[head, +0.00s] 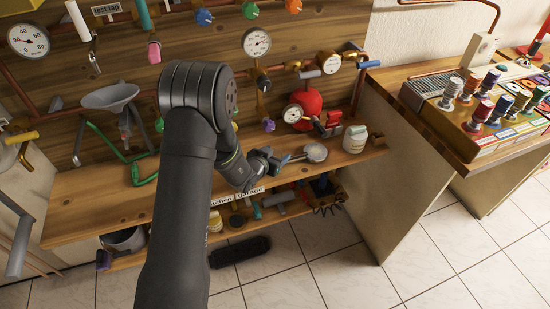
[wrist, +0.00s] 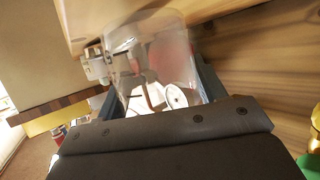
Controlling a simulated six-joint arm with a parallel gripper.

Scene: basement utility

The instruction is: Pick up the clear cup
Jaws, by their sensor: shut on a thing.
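The clear cup (wrist: 150,50) is see-through and sits between the two fingers of my gripper (wrist: 158,90) in the wrist view. The fingers are shut on its sides, and a red thing and a white dial show through its wall. In the head view my gripper (head: 290,158) is just above the wooden bench (head: 90,205), with the pale round cup (head: 316,152) at its tips. I cannot tell whether the cup touches the bench.
A white jar (head: 355,138) stands right of the cup. A red round vessel with a gauge (head: 293,113) and pipes are behind it. A lower shelf (head: 245,228) holds tools. A separate table with colored knobs (head: 440,140) is right.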

